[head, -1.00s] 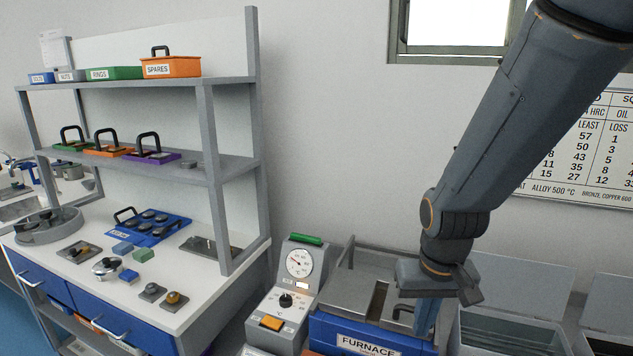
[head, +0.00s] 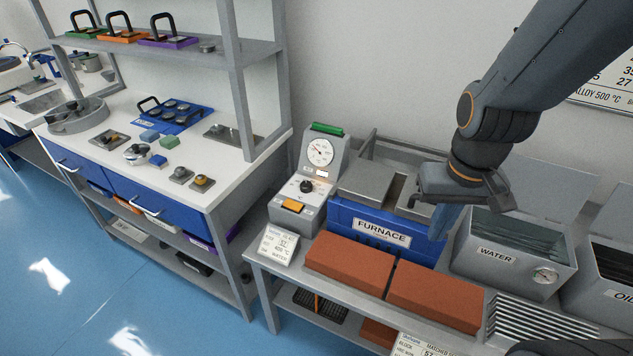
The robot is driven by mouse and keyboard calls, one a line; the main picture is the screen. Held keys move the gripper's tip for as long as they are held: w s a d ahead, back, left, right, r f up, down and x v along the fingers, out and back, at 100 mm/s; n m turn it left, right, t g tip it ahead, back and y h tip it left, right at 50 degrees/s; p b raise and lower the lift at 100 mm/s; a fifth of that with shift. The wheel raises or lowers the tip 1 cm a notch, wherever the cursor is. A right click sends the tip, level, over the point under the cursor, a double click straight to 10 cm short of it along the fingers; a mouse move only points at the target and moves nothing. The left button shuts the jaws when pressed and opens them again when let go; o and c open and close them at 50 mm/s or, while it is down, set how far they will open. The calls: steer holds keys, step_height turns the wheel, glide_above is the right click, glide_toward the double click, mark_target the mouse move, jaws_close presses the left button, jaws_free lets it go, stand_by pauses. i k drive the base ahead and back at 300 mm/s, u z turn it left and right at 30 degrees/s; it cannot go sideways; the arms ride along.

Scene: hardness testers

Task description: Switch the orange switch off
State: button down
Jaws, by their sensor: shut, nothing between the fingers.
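The orange switch (head: 293,205) is on the lower front of a grey control box (head: 318,160) with a round dial gauge, a black knob and a green bar on top. The box stands at the left end of the grey bench, beside the blue furnace (head: 345,222). Whether the switch is on or off is too small to tell. My gripper (head: 440,222) is shut and empty, pointing down by the furnace's right end, well to the right of the switch. Nothing stands between the switch and the camera.
Two red-brown bricks (head: 349,262) lie before the furnace. A label card (head: 279,246) stands just below the switch. A water tank (head: 516,254) is to the right. A white workbench (head: 215,160) with shelves stands to the left. Blue floor (head: 150,290) is clear in front.

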mark_target(289, 203)
steer(key=k, duration=0.5)
steer(key=u, duration=1.3)
steer(key=i, duration=1.1)
steer(key=z, duration=1.9)
